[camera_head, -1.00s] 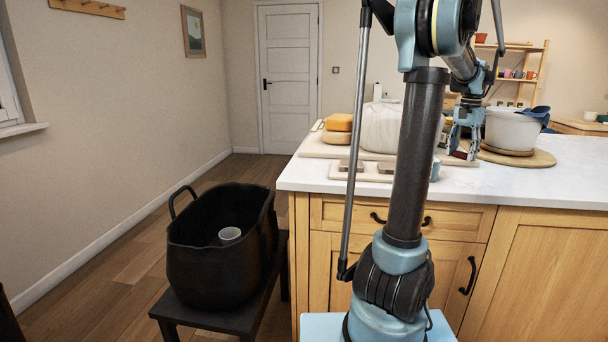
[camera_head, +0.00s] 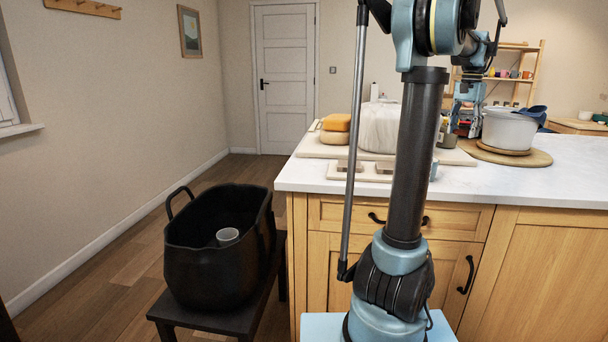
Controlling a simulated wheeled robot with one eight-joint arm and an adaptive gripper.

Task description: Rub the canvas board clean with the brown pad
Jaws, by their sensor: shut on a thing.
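My gripper (camera_head: 466,118) is raised above the worktop, left of the white tub. It is shut on a small dark reddish-brown thing (camera_head: 474,130), which looks like the brown pad; it is small and partly hidden by the fingers. A pale flat board (camera_head: 455,157), which looks like the canvas board, lies on the worktop below the gripper. I cannot make out marks on the board.
A small board with brown blocks (camera_head: 385,167) lies in front. A white tub (camera_head: 509,128) stands at right on a round wooden board (camera_head: 535,158). Dark jars (camera_head: 447,138) stand near the gripper.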

